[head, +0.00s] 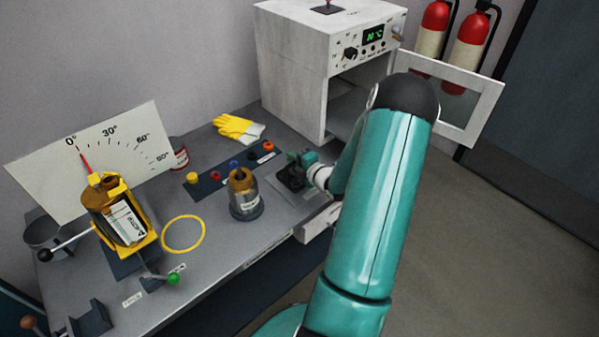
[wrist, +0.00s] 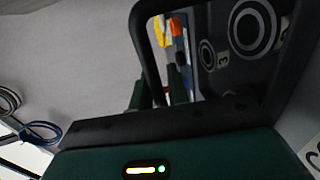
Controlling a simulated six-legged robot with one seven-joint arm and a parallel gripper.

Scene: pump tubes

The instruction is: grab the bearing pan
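A small dark square pan-like piece (head: 291,179) sits on a light grey plate near the right end of the bench. I take it for the bearing pan, though its details are too small to tell. My gripper (head: 303,158), teal, is right at it, partly covering it; I cannot tell whether they touch. In the wrist view a dark panel with pale rings and a "3" (wrist: 245,35) is close on the right, and a black loop (wrist: 148,45) stands in front of it.
Yellow gloves (head: 238,129), a yellow ring (head: 183,234) and a dial board (head: 75,165) are further left.

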